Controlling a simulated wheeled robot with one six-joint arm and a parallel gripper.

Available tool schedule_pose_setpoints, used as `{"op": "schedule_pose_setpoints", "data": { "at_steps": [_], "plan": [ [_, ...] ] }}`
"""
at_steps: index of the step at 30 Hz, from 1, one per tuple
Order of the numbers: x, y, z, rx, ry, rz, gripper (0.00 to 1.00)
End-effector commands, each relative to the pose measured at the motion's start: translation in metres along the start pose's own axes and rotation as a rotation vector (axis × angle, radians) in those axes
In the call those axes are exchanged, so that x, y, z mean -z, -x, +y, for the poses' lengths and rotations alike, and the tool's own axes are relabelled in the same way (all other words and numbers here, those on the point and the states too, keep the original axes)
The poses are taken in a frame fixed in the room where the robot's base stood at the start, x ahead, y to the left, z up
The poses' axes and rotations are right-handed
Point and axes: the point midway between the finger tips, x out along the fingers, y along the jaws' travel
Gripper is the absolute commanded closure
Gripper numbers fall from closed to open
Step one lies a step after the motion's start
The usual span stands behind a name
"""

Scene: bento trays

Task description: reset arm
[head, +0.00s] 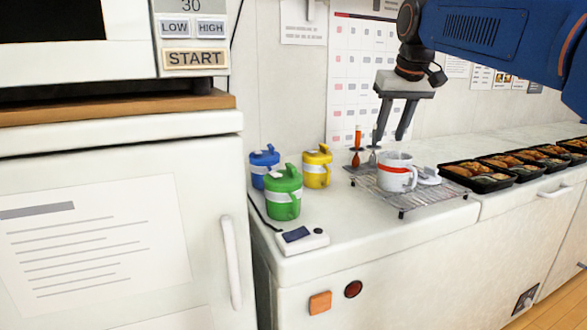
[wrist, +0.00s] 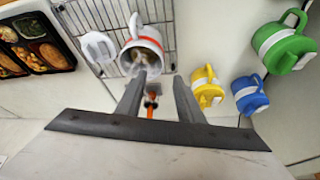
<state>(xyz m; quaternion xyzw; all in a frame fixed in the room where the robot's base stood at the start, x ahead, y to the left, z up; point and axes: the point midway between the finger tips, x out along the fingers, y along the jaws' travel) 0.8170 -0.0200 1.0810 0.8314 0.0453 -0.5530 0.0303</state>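My gripper (head: 391,136) hangs from the blue arm, pointing down above the wire rack on the counter. Its two fingers are apart with nothing between them, as the wrist view also shows (wrist: 160,80). A white mug with a red band (head: 396,172) stands on the rack, just below and right of the fingertips. In the wrist view the mug (wrist: 141,52) is seen from above, near the left fingertip, with a dark inside. It looks apart from the fingers.
Green (head: 283,192), yellow (head: 317,167) and blue (head: 264,160) lidded jugs stand left. Several bento trays (head: 478,186) line the right. A microwave (head: 60,40) is far left.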

Motion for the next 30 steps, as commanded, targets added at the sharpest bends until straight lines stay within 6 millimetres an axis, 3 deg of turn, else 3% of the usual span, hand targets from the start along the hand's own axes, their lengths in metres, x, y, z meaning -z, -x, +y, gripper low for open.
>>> {"op": "schedule_pose_setpoints", "data": {
  "at_steps": [5, 14, 30],
  "plan": [
    [-0.050, -0.006, 0.005, -0.005, -0.012, 0.001, 0.66],
    [-0.166, -0.038, 0.012, -0.018, -0.040, 0.007, 0.66],
    [-0.381, -0.138, 0.015, -0.038, -0.087, 0.014, 0.66]
  ]
}}
